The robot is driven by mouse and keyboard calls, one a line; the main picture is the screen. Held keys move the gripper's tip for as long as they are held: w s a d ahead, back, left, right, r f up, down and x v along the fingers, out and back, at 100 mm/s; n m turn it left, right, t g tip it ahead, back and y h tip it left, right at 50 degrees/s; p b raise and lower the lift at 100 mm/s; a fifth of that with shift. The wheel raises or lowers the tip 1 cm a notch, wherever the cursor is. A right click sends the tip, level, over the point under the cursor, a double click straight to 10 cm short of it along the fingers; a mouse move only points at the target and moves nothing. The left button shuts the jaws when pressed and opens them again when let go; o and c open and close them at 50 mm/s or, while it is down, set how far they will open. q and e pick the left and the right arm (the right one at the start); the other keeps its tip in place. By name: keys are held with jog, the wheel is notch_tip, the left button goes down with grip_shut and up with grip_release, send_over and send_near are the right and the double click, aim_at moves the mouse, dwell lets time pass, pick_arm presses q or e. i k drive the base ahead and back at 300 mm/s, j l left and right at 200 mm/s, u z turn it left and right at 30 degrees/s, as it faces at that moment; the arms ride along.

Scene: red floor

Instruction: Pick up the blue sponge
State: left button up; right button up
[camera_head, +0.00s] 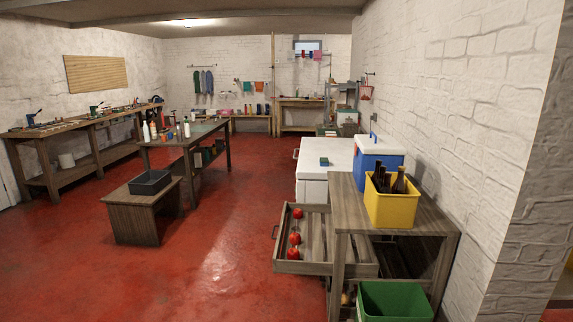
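A small blue-green block (324,162), which looks like the sponge, lies on the white top of a low chest or cabinet (311,189) right of the middle. It is small in the picture, so its exact shape and colour are hard to tell. Neither of my grippers shows in the head view.
A wooden table (412,219) at the right bears a yellow crate (392,208) with dark bottles and a blue cooler (378,160). An open wooden drawer (301,268) with red round things juts out left. A green bin (394,300) stands in front. Red floor (215,270) is clear at centre-left.

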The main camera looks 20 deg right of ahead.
aim_at(324, 162)
jog(key=i+u, duration=0.1)
jog(key=i, duration=0.7)
jog(key=i+j+z, duration=0.1)
jog(key=i, duration=1.25)
jog(key=i+j+z, duration=0.1)
jog(key=i+z, duration=0.35)
jog(key=i, duration=0.85)
jog(key=i+u, duration=0.2)
jog(key=i, duration=1.2)
jog(key=i+j+z, duration=0.1)
jog(key=i+z, duration=0.2)
jog(key=i, duration=1.05)
jog(key=i+l+u, duration=0.15)
jog(key=i, duration=1.2)
jog(key=i+z, duration=0.35)
jog(key=k+z, duration=0.1)
jog(key=z, duration=1.4)
